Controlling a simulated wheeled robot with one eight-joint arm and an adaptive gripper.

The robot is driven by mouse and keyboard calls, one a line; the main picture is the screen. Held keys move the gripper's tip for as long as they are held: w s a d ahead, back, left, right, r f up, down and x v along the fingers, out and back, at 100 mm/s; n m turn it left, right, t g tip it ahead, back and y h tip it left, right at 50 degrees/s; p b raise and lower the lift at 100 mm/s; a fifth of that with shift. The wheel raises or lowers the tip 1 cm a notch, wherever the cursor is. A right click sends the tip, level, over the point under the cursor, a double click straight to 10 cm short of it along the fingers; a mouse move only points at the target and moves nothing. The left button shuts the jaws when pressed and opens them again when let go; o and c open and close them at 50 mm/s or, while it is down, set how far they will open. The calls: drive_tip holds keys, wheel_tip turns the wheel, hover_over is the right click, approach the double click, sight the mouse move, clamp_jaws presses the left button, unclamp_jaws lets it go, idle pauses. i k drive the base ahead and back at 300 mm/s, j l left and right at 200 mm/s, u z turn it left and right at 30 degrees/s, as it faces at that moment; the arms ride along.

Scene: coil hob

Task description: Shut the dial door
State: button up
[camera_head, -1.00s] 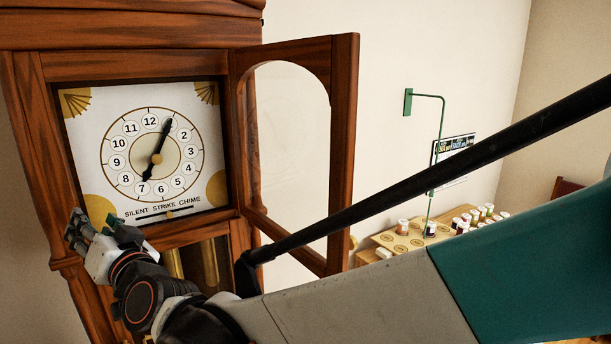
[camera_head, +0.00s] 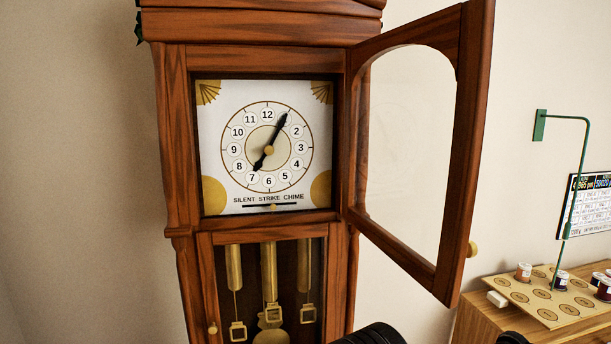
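The dial door (camera_head: 471,150) of the tall wooden clock stands wide open, swung out to the right on hinges at the right side of the dial opening. Its frame holds a clear pane with an arched top. A small brass knob (camera_head: 473,249) sits on its free edge, low on the right. The white dial (camera_head: 267,150) is uncovered, with black hands and a strike lever slot at its bottom. My gripper is out of view; only a dark part of what looks like my arm shows at the bottom edge.
The lower clock case (camera_head: 270,290) shows brass weights and a pendulum, with its own small knob at left. At right, a wooden table (camera_head: 487,325) holds a board with round spots and small jars. A green bracket (camera_head: 540,126) and a calendar (camera_head: 592,205) are on the wall.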

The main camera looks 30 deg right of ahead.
sight(463, 32)
drive_tip(key=k+l+u, duration=0.1)
drive_tip(key=l, duration=0.3)
drive_tip(key=k+l+u, duration=0.1)
drive_tip(key=l, duration=0.25)
drive_tip(key=k+l, duration=0.15)
drive_tip(key=l, duration=0.2)
drive_tip(key=k+l+u, duration=0.15)
drive_tip(key=l, duration=0.2)
drive_tip(key=k+l+u, duration=0.1)
drive_tip(key=l, duration=0.25)
